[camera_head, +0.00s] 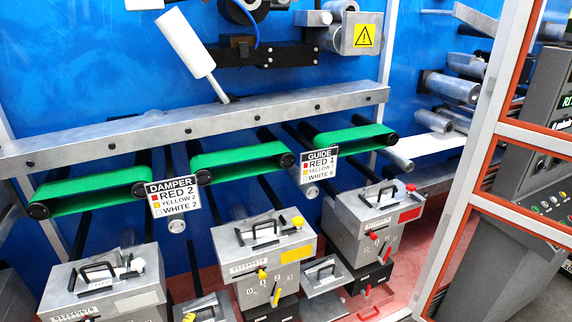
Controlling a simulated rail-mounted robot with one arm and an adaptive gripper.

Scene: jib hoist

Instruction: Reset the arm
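My gripper and arm are not in view. The one view shows a machine with a blue back panel (130,60). A lever with a thick white handle (186,44) leans up and left from a grey horizontal beam (140,127). Three grey boxes with black top handles stand below: one with a white label (110,285), one with a yellow label (270,255), and one with a red label (375,220). Each of the three has a small knob on top.
Three green belts (240,160) run under the beam. A DAMPER sign (173,197) and a GUIDE sign (320,168) hang in front. A grey post with orange-edged panels (480,150) and a control cabinet (550,110) stand at the right. Reddish floor (400,262) shows between.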

